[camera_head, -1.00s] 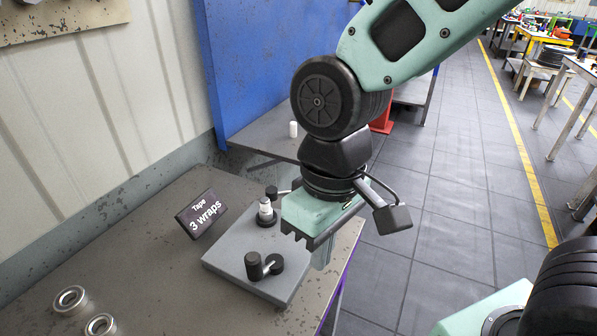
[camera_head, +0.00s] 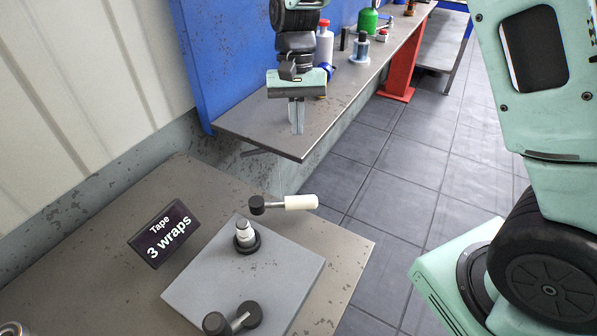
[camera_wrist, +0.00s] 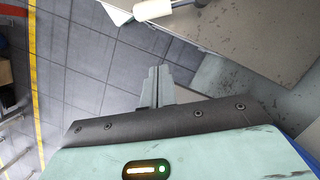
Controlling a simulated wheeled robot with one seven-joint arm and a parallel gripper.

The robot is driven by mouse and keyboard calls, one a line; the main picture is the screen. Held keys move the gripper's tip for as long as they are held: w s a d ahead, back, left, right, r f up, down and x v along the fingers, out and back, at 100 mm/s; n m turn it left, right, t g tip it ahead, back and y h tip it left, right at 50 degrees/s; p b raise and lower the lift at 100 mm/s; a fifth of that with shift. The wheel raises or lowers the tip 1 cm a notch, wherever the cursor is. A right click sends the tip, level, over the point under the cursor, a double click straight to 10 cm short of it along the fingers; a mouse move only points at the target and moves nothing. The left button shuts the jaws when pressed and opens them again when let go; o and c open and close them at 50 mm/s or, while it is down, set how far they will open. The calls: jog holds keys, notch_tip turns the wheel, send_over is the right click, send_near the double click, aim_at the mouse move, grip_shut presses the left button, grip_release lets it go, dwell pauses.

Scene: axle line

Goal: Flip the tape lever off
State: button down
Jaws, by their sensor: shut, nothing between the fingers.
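A lever with a dark round pivot and a white handle (camera_head: 300,202) stands at the far edge of the grey plate (camera_head: 195,290), its handle pointing right. It also shows at the top of the wrist view (camera_wrist: 155,9). A sign (camera_head: 163,235) reading "Tape 3 wraps" stands left of the plate. A dark post with a white top (camera_head: 244,235) is on the plate. A dark crank-like part (camera_head: 232,318) is at the near edge. My gripper (camera_head: 297,130) points down beyond the white handle, apart from it. Its fingers (camera_wrist: 158,70) are together and empty.
A second bench (camera_head: 275,128) by the blue panel (camera_head: 225,60) lies behind my gripper. A white and red bottle (camera_head: 324,45) and a green container (camera_head: 367,21) stand on it. Open floor (camera_head: 400,200) is to the right.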

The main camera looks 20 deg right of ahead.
aim_at(284, 204)
jog(key=shift+s, duration=0.1)
jog(key=s+a+f+p, duration=0.2)
jog(key=s+f, duration=0.4)
jog(key=f, duration=0.4)
jog(key=shift+f+p, duration=0.3)
jog(key=shift+p, duration=0.55)
jog(key=shift+s+a, duration=0.2)
